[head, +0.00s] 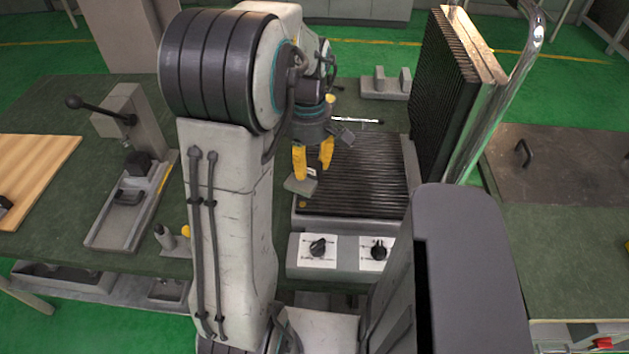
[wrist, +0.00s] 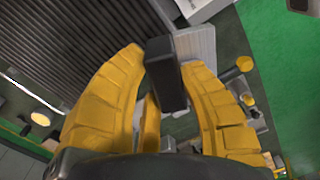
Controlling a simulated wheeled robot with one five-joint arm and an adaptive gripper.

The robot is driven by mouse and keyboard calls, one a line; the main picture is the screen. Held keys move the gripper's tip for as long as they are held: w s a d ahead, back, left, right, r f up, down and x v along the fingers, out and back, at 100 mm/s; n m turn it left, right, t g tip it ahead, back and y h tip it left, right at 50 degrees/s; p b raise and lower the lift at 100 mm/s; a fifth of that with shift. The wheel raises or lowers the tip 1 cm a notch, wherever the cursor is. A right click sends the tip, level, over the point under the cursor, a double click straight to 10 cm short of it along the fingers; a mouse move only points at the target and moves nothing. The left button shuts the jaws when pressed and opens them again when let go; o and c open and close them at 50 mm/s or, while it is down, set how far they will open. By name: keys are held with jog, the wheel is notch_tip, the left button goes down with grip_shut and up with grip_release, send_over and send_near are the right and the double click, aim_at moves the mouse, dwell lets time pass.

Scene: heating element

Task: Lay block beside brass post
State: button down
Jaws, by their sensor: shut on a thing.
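My gripper (head: 313,170), with yellow fingers, is shut on a small grey block (head: 299,187). It holds the block tilted over the near left part of the ribbed hot plate (head: 365,180). In the wrist view the block (wrist: 167,72) stands out dark and long between the fingertips. A short yellow-topped post (head: 186,231) stands on a small base left of the plate, apart from the block. A yellow-capped post in the wrist view (wrist: 245,64) may be the same one. A small brass-coloured spot (head: 302,204) is at the plate's near left corner. I cannot tell which is the brass post.
A control panel with two knobs (head: 345,250) fronts the plate. A raised ribbed lid (head: 452,85) with a chrome handle stands at its right. A lever fixture (head: 130,200) and a wooden board (head: 38,165) are at the left. Green bench top lies bare between them.

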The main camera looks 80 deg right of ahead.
jog(key=n, duration=0.1)
jog(key=a+n, duration=0.1)
jog(key=n, duration=0.1)
jog(key=shift+a+n, duration=0.1)
jog(key=shift+n, duration=0.2)
jog(key=shift+f+n, duration=0.2)
jog(key=shift+n, duration=0.1)
jog(key=d+f+p, duration=0.1)
jog(key=d+f, duration=0.1)
jog(key=d, duration=0.1)
jog(key=d+f+p, duration=0.1)
jog(key=d+f, duration=0.1)
jog(key=d, duration=0.2)
jog(key=d+f+p, duration=0.1)
jog(key=d+f, duration=0.1)
jog(key=d, duration=0.2)
jog(key=shift+w+d+f, duration=0.2)
jog(key=shift+d+f, duration=0.05)
jog(key=shift+f, duration=0.1)
jog(key=shift+f+p, duration=0.45)
jog(key=shift+f, duration=1.6)
jog(key=shift+f, duration=0.2)
jog(key=c, duration=0.8)
grip_release()
jog(key=shift+r, duration=0.1)
jog(key=shift+c, duration=0.2)
